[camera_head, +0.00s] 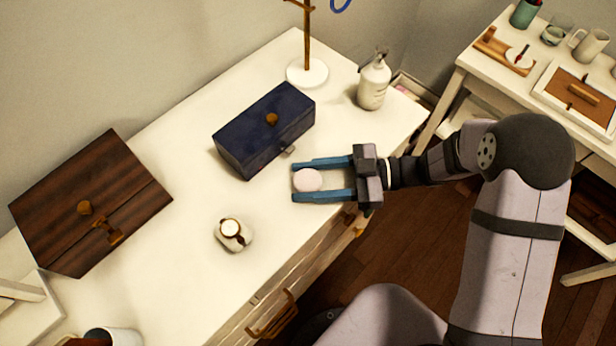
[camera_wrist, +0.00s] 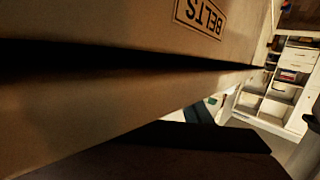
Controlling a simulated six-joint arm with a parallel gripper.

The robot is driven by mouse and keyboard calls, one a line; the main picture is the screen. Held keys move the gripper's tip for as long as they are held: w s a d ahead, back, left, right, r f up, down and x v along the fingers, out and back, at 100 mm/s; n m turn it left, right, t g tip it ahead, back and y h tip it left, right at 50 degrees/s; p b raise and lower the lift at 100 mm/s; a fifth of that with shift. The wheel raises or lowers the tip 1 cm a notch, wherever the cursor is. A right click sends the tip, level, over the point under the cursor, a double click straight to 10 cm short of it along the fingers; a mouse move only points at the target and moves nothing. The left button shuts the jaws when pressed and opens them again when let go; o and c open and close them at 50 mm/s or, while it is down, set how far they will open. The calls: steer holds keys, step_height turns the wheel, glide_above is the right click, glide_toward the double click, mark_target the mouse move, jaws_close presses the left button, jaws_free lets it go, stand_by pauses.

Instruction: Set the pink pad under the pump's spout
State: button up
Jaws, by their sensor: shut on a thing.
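The pink pad (camera_head: 308,180), small and rounded, sits between the two blue fingers of my gripper (camera_head: 298,181) in the head view. My gripper is shut on it, over the front right part of the white dresser top. The white pump bottle (camera_head: 374,84) stands upright at the back right of the top, behind my gripper and apart from the pad. Its spout is small, and I cannot tell its exact direction.
A dark blue box (camera_head: 262,135) stands just left of my gripper. A stand with a round white base (camera_head: 307,74) is behind it. A watch on a holder (camera_head: 232,233) and a brown wooden box (camera_head: 85,205) are further left. A BELTS label (camera_wrist: 201,15) shows in the wrist view.

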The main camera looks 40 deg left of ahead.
mark_target(322, 181)
steer(key=o, duration=1)
steer(key=shift+f+b, duration=0.15)
steer(key=shift+b, duration=0.15)
steer(key=b+v, duration=0.1)
steer(key=v, duration=0.5)
steer(key=shift+w+f+b, duration=0.15)
steer(key=shift+w+b, duration=0.1)
steer(key=shift+b, duration=0.15)
steer(key=shift+o, duration=0.5)
steer(key=shift+w+d, duration=0.3)
steer(key=shift+d, duration=0.15)
